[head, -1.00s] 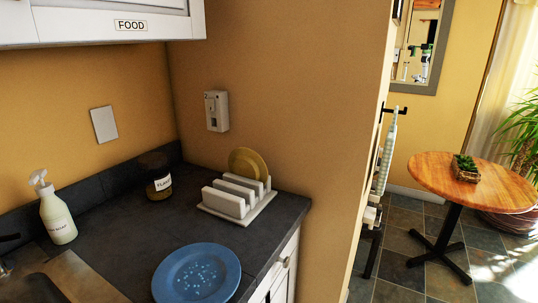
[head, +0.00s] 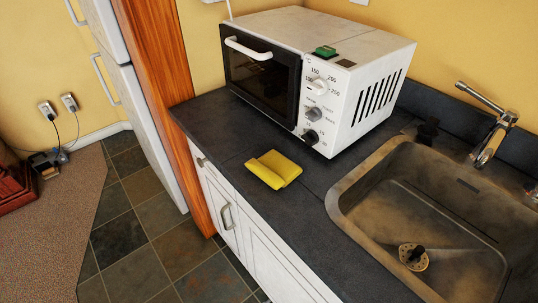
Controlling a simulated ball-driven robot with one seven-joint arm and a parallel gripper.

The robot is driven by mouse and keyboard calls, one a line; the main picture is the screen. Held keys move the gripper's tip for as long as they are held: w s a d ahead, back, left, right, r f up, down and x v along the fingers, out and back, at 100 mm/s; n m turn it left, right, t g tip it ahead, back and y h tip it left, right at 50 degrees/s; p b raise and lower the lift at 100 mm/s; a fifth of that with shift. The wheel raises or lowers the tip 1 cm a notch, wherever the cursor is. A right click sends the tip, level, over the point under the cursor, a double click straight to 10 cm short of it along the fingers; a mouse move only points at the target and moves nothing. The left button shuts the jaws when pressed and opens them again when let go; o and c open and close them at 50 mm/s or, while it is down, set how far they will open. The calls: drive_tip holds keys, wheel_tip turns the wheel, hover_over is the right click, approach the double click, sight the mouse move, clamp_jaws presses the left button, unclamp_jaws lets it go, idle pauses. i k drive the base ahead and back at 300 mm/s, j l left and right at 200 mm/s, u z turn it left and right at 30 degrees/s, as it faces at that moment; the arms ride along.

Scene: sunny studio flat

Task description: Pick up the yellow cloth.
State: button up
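The yellow cloth (head: 273,169) lies folded on the dark countertop (head: 235,152), near its front edge. It is in front of the white toaster oven and to the left of the sink. Nothing covers it. My gripper is not in view.
The toaster oven (head: 385,75) stands behind the cloth, with a small green object (head: 325,51) on top. The sink (head: 425,215) with its tap (head: 492,138) is at the right. White cabinets (head: 245,235) are below the counter. A wooden panel (head: 165,105) and open tiled floor (head: 135,235) lie at the left.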

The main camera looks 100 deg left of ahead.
sight(277, 170)
drive_tip(key=u, duration=1.95)
drive_tip(key=j+z, duration=0.2)
drive_tip(key=j, duration=0.3)
drive_tip(key=k+j+z, duration=0.2)
drive_tip(key=j, duration=0.25)
drive_tip(key=i, duration=0.1)
